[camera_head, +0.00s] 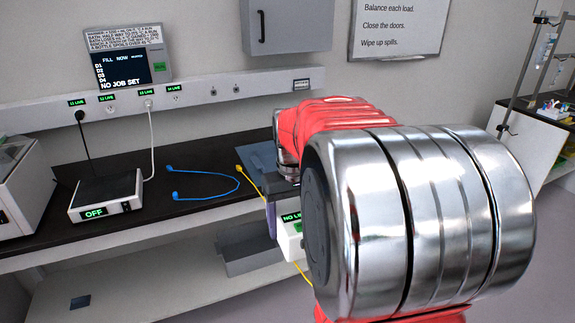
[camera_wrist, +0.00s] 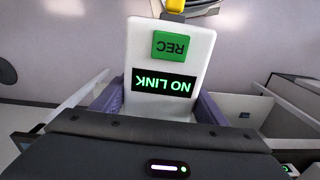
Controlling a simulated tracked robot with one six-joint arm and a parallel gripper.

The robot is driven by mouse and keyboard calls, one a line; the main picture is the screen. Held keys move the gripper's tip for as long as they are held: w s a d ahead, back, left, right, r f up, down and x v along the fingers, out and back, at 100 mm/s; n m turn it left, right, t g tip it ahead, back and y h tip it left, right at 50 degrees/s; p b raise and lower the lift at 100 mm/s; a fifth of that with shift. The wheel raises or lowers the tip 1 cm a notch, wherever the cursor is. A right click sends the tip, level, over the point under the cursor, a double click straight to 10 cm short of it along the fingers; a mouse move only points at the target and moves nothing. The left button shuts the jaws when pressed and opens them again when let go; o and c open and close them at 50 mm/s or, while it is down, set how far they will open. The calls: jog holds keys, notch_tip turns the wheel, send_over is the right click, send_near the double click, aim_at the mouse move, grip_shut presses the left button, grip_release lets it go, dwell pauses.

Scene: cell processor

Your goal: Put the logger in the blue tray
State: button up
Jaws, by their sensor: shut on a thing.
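The logger, a white box with a green REC patch and a green NO LINK display, fills the middle of the wrist view (camera_wrist: 140,55). My gripper (camera_wrist: 160,102) is shut on it, with a purple finger at each side. In the head view the logger (camera_head: 289,240) hangs in front of the bench edge, partly hidden by my arm. A yellow plug (camera_wrist: 175,5) sits at its end. A dull blue flat thing (camera_head: 261,154) on the bench may be the blue tray; my arm hides much of it.
A yellow cable (camera_head: 250,181) and a blue cable (camera_head: 205,197) lie on the dark bench (camera_head: 190,155). A device reading OFF (camera_head: 106,194) stands at left. A grey bin (camera_head: 250,260) is on the lower shelf. Open floor lies at right.

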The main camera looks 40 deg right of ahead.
jog(key=w+a+f+n, duration=0.1)
jog(key=w+a+f, duration=0.5)
jog(key=w+a, duration=0.5)
jog(key=w+a+f+n, duration=0.1)
jog(key=w+a+f, duration=0.1)
jog(key=a, duration=0.4)
jog(key=w+a+f+n, duration=0.1)
jog(key=w+a+f, duration=0.2)
jog(key=a+f, duration=0.2)
jog(key=shift+w+a+f+n, duration=0.3)
jog(key=shift+a+n, duration=0.1)
jog(key=shift+a, duration=0.2)
